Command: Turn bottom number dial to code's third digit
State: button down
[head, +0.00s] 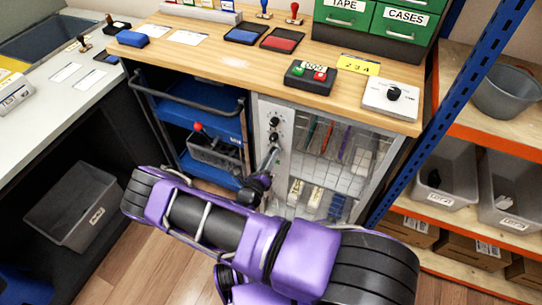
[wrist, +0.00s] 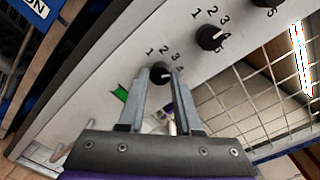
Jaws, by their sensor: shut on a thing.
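The bottom number dial (wrist: 160,73) is a black knob on a pale grey panel (wrist: 75,125), with digits 1 to 4 around it. A white mark on it appears to point right, toward the 4 side, but the exact digit is hard to tell. My gripper (wrist: 159,76) is shut on this dial, one finger on each side. In the head view my gripper (head: 272,160) reaches the cabinet front from below. The middle dial (wrist: 209,37) is up and right. A yellow code card (head: 358,66) on the bench appears to read 2 3 4.
A wire-mesh door (head: 330,150) stands right of the dial panel, with pens and boxed items behind it. A blue trolley (head: 195,105) is left of it. A button box (head: 311,77) and a white dial box (head: 391,98) sit on the wooden bench above.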

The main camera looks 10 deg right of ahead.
jog(key=shift+a+m, duration=0.1)
jog(key=shift+m, duration=0.9)
jog(key=c, duration=0.6)
grip_release()
jog(key=v, duration=1.7)
jog(key=shift+s, duration=0.25)
jog(key=shift+f, duration=0.1)
